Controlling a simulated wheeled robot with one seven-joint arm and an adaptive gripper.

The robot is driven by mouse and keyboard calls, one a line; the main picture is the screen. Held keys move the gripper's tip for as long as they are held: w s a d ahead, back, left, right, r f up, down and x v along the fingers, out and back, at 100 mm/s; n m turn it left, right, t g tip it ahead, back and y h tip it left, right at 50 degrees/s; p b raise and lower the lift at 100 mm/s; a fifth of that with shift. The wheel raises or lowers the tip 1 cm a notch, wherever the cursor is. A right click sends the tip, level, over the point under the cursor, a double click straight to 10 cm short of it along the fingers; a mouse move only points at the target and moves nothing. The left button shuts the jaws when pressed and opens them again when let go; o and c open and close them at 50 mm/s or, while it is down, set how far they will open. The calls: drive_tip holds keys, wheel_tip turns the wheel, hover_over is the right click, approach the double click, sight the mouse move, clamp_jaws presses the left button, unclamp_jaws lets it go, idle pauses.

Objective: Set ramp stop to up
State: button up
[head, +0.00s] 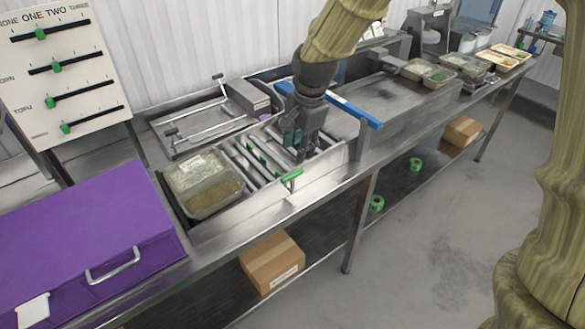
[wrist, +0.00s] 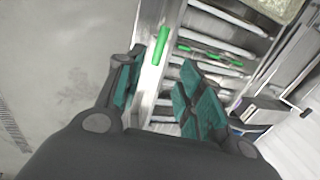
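A green handle (head: 291,176), which looks like the ramp stop's lever, sits at the front edge of the roller ramp (head: 325,160). In the wrist view the green handle (wrist: 161,45) shows as a short bar on the metal rail, just beyond the gap between my fingers. Whether the stop is up or down I cannot tell. My gripper (head: 298,152) points down over the rollers, behind and slightly right of the handle in the head view. In the wrist view my gripper (wrist: 160,90) has its green-padded fingers apart with nothing between them.
A purple case (head: 90,245) is at the left. A blue-edged rail (head: 350,108) lies right of my gripper. A sealing device (head: 245,95) stands behind. A slider board (head: 65,75) stands at back left. The floor in front is clear.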

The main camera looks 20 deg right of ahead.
sight(294, 173)
drive_tip(key=shift+w+a+f+p, duration=0.1)
drive_tip(key=shift+w+f+p, duration=0.25)
drive_tip(key=shift+f, duration=1.35)
drive_tip(key=shift+w+a+f+p, duration=0.1)
drive_tip(key=shift+w+f+p, duration=0.25)
drive_tip(key=shift+f, duration=1.35)
drive_tip(key=shift+w+a+f+p, duration=0.15)
drive_tip(key=shift+f+p, duration=0.35)
drive_tip(key=shift+f, duration=1.2)
drive_tip(key=shift+d, duration=0.1)
clamp_jaws()
